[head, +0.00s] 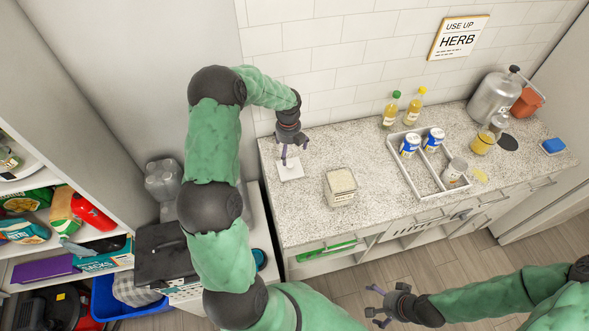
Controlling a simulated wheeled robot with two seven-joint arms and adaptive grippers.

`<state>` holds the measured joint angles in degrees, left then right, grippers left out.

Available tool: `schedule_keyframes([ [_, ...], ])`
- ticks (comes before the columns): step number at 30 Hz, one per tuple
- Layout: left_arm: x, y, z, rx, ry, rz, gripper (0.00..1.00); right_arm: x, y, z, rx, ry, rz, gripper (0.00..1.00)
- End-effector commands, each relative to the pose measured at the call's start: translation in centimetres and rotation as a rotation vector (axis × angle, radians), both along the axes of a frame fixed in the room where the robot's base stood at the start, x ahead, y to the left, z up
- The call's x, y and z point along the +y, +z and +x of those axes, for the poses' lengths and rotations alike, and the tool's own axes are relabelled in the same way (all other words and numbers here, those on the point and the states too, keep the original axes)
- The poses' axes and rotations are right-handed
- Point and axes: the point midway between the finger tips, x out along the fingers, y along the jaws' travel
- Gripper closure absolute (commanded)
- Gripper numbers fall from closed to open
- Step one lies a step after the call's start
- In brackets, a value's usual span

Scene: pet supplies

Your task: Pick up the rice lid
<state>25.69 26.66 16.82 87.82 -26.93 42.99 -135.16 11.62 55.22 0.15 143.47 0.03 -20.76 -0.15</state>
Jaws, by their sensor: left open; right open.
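A flat, pale square lid (289,171) lies on the left part of the speckled counter (290,215). It looks like the rice lid. A clear square container with pale contents (340,190) stands a little to the right of the lid and nearer the front edge. My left gripper (293,155) points down over the lid with its fingers open. I cannot tell whether a fingertip touches the lid. My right gripper (372,305) is open and empty in front of the counter, over the floor.
A white divided tray (412,172) holds several cans on the middle of the counter. Two bottles (390,109) stand behind it. A large metal canister (493,97), jars and a blue sponge (553,146) are at the right. Stocked shelves (60,235) stand at the far left.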

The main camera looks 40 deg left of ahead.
Motion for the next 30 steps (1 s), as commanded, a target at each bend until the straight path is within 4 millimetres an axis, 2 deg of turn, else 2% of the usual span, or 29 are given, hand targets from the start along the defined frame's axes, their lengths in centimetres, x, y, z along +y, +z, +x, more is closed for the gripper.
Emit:
schedule_keyframes([
  [1, 0.0, -0.5, 0.0, -0.001, -0.001, 0.001, 0.00, 0.0, -0.6, 0.0, -0.001, 0.000, 0.000, 0.00],
  [8, 0.0, -1.7, 0.0, 0.003, -0.001, 0.000, 0.00, 0.0, -0.7, 0.1, -0.001, 0.000, 0.000, 0.00],
  [15, 0.0, -5.2, 0.0, 0.003, -0.002, 0.000, 0.00, 0.0, -0.6, 0.1, -0.001, 0.000, 0.000, 0.00],
  [23, 0.2, -7.5, 0.0, 0.001, -0.001, 0.000, 0.00, 0.0, -0.5, 0.1, -0.001, 0.000, 0.000, 0.00],
  [30, 0.4, -10.7, 0.1, 0.001, 0.000, 0.000, 0.00, 0.0, -0.3, 0.1, -0.001, 0.000, 0.000, 0.00],
])
